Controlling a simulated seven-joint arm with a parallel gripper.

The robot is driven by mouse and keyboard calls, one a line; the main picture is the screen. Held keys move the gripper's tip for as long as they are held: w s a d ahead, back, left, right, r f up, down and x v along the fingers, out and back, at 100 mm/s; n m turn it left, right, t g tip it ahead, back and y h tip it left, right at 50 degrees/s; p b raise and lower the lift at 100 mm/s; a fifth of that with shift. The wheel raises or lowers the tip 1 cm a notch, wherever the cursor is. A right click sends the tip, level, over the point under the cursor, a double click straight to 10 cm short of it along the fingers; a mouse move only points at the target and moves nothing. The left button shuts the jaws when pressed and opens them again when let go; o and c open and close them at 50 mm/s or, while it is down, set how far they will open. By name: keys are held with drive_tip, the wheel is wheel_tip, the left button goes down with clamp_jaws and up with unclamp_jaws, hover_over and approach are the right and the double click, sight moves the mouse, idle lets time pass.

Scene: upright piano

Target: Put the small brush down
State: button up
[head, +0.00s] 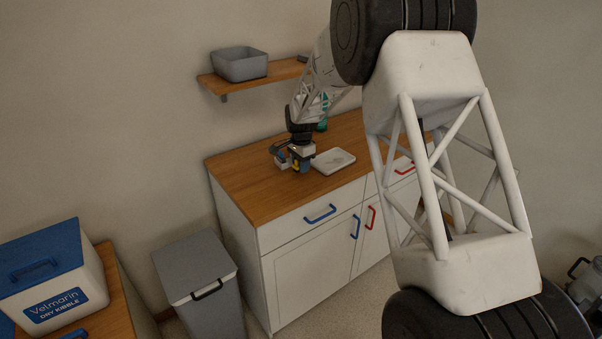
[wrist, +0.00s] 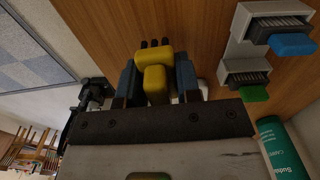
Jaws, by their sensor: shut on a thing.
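My gripper (head: 296,160) hangs low over the wooden worktop in the head view. In the wrist view its two blue fingers (wrist: 156,80) are shut on a yellow object (wrist: 152,58) with short dark tips at its far end. I take this to be the small brush. In the head view only a little yellow (head: 297,168) shows between the fingers. I cannot tell whether the brush touches the worktop. A shallow white tray (head: 334,161) lies on the worktop just right of the gripper.
The wooden worktop (head: 245,190) is clear to the left and front. A teal bottle (head: 322,124) stands behind the gripper; it also shows in the wrist view (wrist: 281,148). Pale blocks with dark ridges and blue (wrist: 292,44) and green (wrist: 254,94) tabs are nearby. A shelf holds a grey bin (head: 240,65).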

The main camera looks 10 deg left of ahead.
sight(301, 177)
drive_tip(key=shift+w+f, duration=0.1)
idle(0.3)
drive_tip(key=shift+f, duration=1.7)
drive_tip(key=shift+f, duration=0.15)
drive_tip(key=o, duration=0.9)
drive_tip(key=shift+c, duration=0.2)
wheel_tip(301, 177, up, 12)
drive_tip(key=shift+f, duration=0.1)
drive_tip(key=shift+r, duration=0.25)
